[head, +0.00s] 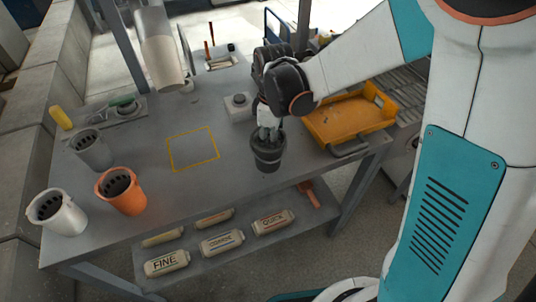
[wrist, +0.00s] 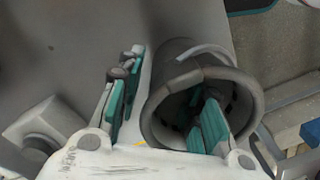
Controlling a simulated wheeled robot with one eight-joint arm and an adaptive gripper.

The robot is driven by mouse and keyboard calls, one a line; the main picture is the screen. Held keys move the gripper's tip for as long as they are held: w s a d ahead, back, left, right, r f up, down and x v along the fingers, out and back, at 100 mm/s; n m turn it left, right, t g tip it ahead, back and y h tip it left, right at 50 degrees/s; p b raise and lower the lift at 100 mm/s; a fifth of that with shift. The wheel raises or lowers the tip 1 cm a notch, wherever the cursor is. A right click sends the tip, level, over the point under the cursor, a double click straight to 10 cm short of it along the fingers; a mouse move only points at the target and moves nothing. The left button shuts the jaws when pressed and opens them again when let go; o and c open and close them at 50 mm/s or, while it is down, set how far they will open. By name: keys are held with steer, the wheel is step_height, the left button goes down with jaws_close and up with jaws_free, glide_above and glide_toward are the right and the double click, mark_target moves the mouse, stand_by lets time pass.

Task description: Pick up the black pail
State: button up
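The black pail (head: 267,158) stands upright on the grey workbench, near its front edge and right of the yellow marked square. In the wrist view the pail (wrist: 172,62) shows its open mouth and a light handle across the rim. My gripper (head: 268,132) points down at the pail's rim. In the wrist view my gripper (wrist: 165,105) is open, with one finger inside the mouth and the other outside the wall. A gap shows between the outer finger and the wall. Whether the inner finger touches the wall I cannot tell.
A grey pail (head: 93,150), an orange pail (head: 121,192) and a white pail (head: 58,214) stand at the left. A yellow tray (head: 345,118) lies close right of the black pail. A small grey block (head: 238,108) stands behind. The marked square (head: 193,150) is empty.

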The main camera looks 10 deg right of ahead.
step_height(320, 180, down, 3)
steer(key=shift+r+b, duration=0.15)
steer(key=shift+b, duration=0.2)
steer(key=shift+s, duration=0.1)
steer(key=shift+c, duration=0.3)
jaws_close()
steer(key=shift+r, duration=0.15)
